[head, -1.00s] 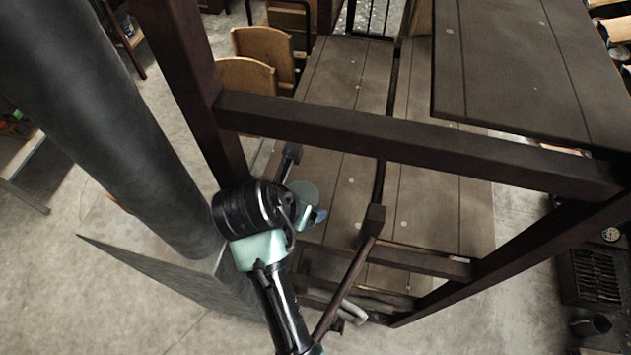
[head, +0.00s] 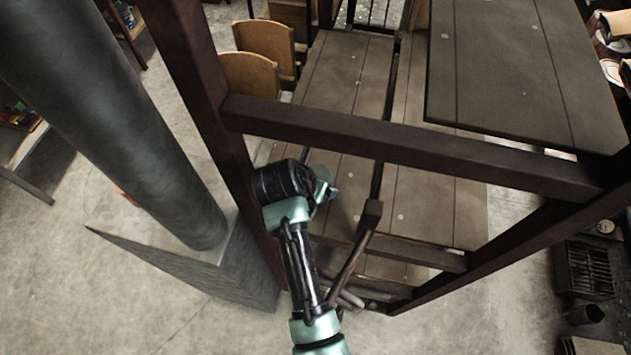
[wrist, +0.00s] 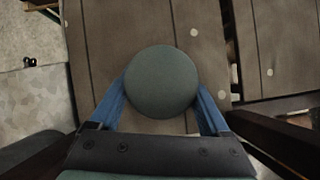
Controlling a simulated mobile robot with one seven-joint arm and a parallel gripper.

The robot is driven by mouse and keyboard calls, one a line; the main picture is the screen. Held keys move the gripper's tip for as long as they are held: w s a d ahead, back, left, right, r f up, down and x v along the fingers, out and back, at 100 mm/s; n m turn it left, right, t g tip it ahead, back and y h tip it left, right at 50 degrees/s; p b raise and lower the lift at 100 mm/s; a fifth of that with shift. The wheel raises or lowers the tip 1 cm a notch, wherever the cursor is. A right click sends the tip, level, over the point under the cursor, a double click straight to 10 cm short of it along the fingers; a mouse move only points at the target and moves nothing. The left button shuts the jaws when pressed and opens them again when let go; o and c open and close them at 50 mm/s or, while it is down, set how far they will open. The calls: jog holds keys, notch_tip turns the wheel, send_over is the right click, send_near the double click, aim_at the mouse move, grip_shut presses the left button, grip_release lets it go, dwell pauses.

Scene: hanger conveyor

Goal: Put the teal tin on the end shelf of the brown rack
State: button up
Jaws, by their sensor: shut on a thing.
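The teal tin (wrist: 162,78) shows from above as a round, flat-topped disc in the wrist view. My gripper (wrist: 162,106) is shut on it, with a blue finger on each side. Brown shelf boards (wrist: 125,30) lie below the tin; I cannot tell how far below. My arm hides much of the gripper and tin there.
A dark upright post (head: 190,70) stands just left of my arm. A higher shelf board (head: 500,70) is at the upper right. A short dark bar (head: 357,245) rises right of my forearm. The lower planks look bare. Wooden chairs (head: 265,40) stand behind.

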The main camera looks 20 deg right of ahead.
jog(key=o, duration=1.6)
jog(key=shift+f, duration=0.1)
jog(key=shift+c, duration=0.2)
jog(key=b+v, duration=0.1)
jog(key=v, duration=0.6)
jog(key=shift+r+b, duration=0.3)
jog(key=shift+r, duration=0.15)
jog(key=shift+s, duration=0.1)
jog(key=shift+a+f, duration=0.1)
